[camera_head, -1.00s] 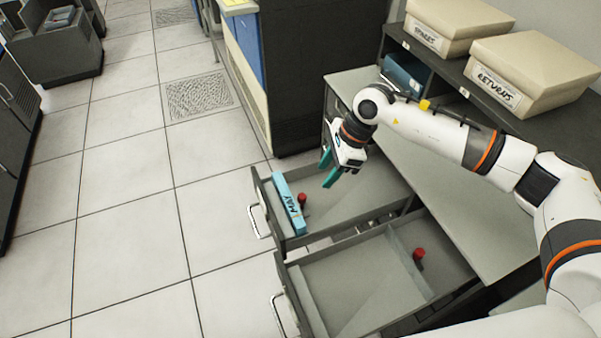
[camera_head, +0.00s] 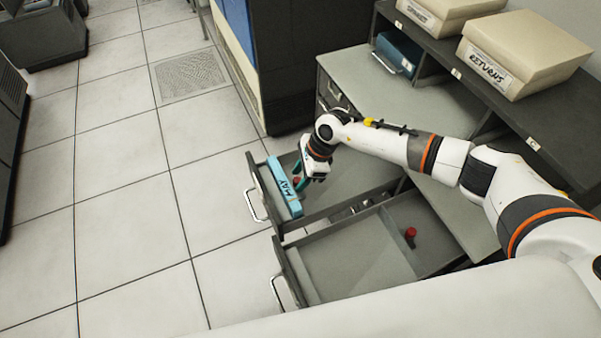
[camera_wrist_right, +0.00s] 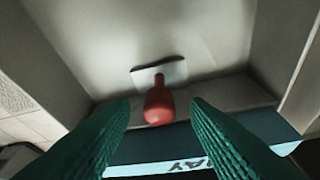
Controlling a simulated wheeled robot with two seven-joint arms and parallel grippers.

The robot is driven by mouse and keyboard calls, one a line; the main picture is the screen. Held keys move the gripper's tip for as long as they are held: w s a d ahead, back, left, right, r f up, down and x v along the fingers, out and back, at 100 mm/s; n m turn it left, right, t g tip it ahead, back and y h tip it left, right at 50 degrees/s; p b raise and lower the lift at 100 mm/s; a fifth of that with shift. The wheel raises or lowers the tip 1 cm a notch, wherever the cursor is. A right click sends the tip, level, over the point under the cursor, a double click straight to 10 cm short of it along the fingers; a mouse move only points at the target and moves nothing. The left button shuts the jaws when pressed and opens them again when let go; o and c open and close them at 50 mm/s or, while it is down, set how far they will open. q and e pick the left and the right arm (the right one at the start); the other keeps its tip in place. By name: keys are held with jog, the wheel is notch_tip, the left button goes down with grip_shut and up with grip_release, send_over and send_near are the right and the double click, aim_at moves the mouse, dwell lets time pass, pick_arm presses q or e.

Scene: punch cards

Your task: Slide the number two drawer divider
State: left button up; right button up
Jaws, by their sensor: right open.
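Two drawers stand pulled out; I cannot read which is number two. In the far drawer (camera_head: 345,205), a blue block marked MAY (camera_head: 284,187) lies along the front, with a red knob (camera_wrist_right: 158,106) beside it. My right gripper (camera_head: 304,186) is down in this drawer, fingers open. In the right wrist view the teal fingertips (camera_wrist_right: 158,112) are on both sides of the knob, with gaps showing. The knob's divider is mostly hidden from the head camera. The near drawer (camera_head: 350,262) has an upright grey divider (camera_head: 400,245) with another red knob (camera_head: 410,235). My left gripper is not in view.
Cream boxes, one marked RETURNS (camera_head: 518,55), stand on the dark shelf unit at the right. A blue binder (camera_head: 398,52) sits in a cubby. The grey worktop (camera_head: 385,100) behind the drawers is clear. Open tiled floor lies to the left.

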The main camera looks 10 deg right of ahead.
jog(key=shift+f, duration=0.15)
jog(key=shift+c, duration=0.5)
grip_shut()
jog(key=shift+w+d+f, duration=0.1)
jog(key=shift+w+d, duration=0.05)
jog(key=shift+d, duration=0.15)
jog(key=d+b, duration=0.2)
jog(key=d, duration=0.2)
jog(key=w+d+b, duration=0.1)
jog(key=d+b, duration=0.1)
jog(key=d, duration=0.2)
jog(key=w+d+b, duration=0.1)
jog(key=d+b, duration=0.2)
jog(key=shift+w+d, duration=0.15)
jog(key=shift+d, duration=0.6)
jog(key=shift+o, duration=0.5)
grip_release()
